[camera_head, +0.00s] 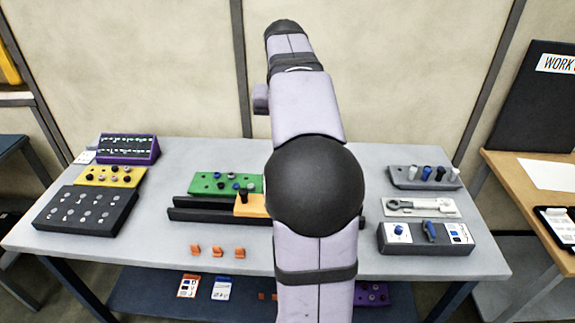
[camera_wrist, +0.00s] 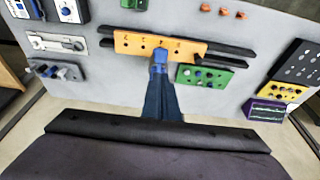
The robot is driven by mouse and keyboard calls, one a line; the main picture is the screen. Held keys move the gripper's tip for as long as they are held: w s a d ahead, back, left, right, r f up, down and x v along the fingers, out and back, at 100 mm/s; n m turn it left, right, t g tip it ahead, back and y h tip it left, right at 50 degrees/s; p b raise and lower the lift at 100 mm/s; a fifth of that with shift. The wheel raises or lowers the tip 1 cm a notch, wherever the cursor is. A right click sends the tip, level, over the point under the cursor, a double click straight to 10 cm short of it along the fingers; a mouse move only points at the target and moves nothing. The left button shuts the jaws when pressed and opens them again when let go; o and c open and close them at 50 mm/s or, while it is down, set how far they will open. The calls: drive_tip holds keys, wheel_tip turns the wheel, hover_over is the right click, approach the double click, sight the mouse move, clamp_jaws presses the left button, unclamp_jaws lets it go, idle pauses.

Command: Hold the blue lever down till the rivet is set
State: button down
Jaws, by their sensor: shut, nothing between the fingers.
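The blue lever (camera_head: 429,229) stands on a dark control box (camera_head: 412,246) at the front right of the table in the head view. In the wrist view the lever (camera_wrist: 36,8) is at the top left, partly cut off. My gripper (camera_wrist: 160,64) shows in the wrist view with its blue fingertips together and empty. The fingertips appear over or near the orange plate (camera_wrist: 188,49), well apart from the lever. In the head view my arm hides the gripper and most of the orange plate (camera_head: 255,212). I cannot make out the rivet.
Dark rails (camera_head: 200,215) hold the plate, with a green block (camera_head: 212,185) behind. A wrench tray (camera_head: 452,208) and a grey rack (camera_head: 400,181) stand behind the control box. Orange clips (camera_head: 217,251) sit at the front. Black, yellow and purple holders stand left.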

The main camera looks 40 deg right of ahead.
drive_tip(key=p+x, duration=0.2)
drive_tip(key=x, duration=0.6)
drive_tip(key=shift+s+a+f, duration=0.15)
drive_tip(key=shift+f, duration=0.85)
drive_tip(key=b, duration=0.2)
drive_tip(key=f+b, duration=0.1)
drive_tip(key=b, duration=0.1)
drive_tip(key=f+t+h+b, duration=0.1)
drive_tip(key=b, duration=0.1)
drive_tip(key=shift+s+a+f, duration=0.15)
drive_tip(key=shift+s+a, duration=0.15)
drive_tip(key=shift+s+a+f+b, duration=0.2)
drive_tip(key=shift+f+b, duration=0.4)
drive_tip(key=shift+f, duration=0.1)
idle(0.5)
